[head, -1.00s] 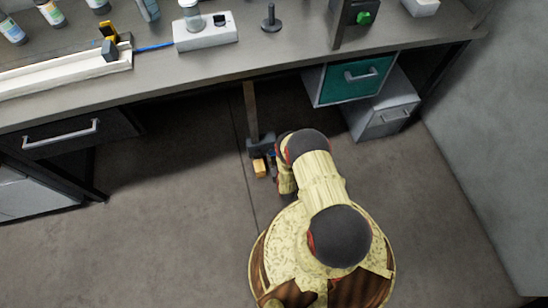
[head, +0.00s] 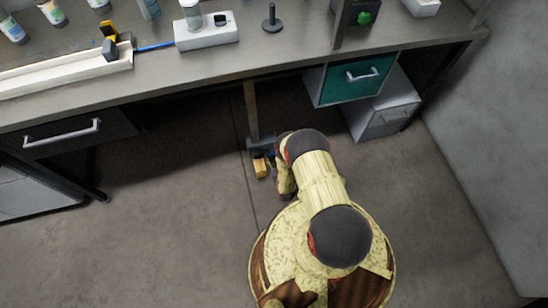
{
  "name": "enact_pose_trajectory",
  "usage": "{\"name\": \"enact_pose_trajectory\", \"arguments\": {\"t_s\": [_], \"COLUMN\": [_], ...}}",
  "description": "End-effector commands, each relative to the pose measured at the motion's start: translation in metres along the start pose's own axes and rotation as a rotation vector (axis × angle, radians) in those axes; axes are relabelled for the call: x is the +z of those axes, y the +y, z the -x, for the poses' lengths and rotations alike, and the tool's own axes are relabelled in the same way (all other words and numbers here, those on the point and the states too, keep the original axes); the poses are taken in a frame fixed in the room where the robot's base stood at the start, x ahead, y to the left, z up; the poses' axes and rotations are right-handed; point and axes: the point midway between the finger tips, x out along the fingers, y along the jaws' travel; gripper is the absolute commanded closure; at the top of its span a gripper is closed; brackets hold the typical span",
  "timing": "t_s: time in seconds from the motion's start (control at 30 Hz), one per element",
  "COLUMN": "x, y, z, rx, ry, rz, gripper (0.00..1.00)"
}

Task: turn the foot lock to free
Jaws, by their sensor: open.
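A small yellow-orange block (head: 261,168), which looks like the foot lock's pedal or lever, sits low near the floor under the bench. It is beside a dark housing (head: 259,146) at the foot of a brown upright post (head: 251,108). My arm reaches down just right of the yellow block and covers the floor there. My gripper is hidden behind my own arm, so I cannot see its fingers or whether they touch the block. The lock's markings are too small to read.
The bench top (head: 300,45) overhangs the post. A teal drawer (head: 357,77) and a grey drawer unit (head: 385,110) stand right of it. A dark drawer (head: 75,135) is at the left. The floor (head: 160,210) left of my arm is clear.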

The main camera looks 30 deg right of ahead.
Motion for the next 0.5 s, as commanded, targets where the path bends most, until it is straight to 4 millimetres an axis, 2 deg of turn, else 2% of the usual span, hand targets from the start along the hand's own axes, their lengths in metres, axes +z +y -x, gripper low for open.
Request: {"name": "enact_pose_trajectory", "arguments": {"t_s": [0.5], "x": [0.001], "y": [0.0], "z": [0.067], "rx": [0.0], "ry": [-0.002], "rz": [0.0], "gripper": [0.5]}}
